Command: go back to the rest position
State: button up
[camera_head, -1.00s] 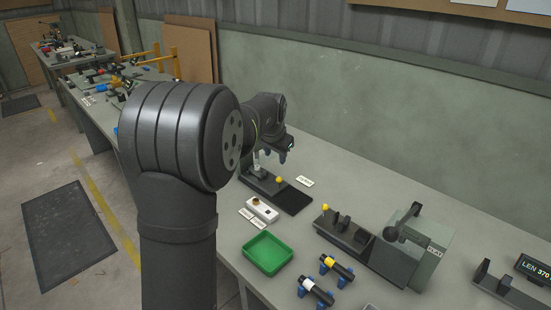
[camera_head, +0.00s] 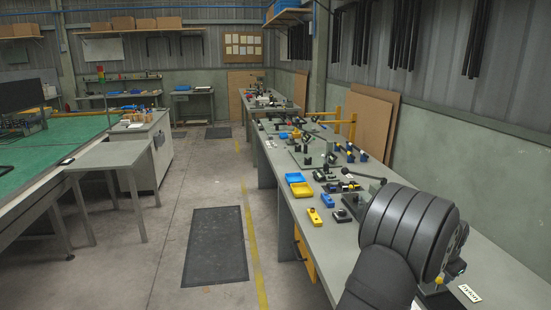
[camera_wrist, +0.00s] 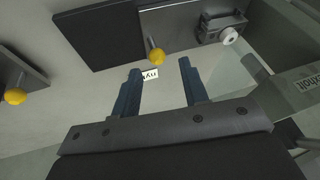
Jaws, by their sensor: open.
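My gripper (camera_wrist: 160,66) is open in the wrist view, with its two blue fingers apart and nothing held between them. A small white label card (camera_wrist: 150,75) and a yellow knob (camera_wrist: 156,52) show beyond the fingertips, on the bench side. In the head view my dark arm fills the lower right corner, and the gripper is mostly hidden behind it. A white label card (camera_head: 469,293) lies on the bench close to the arm there.
A dark plate (camera_wrist: 98,32) and another yellow knob (camera_wrist: 15,96) show in the wrist view. The floor on the left has a dark mat (camera_head: 216,245).

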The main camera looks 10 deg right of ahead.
jog(key=shift+x, duration=3.15)
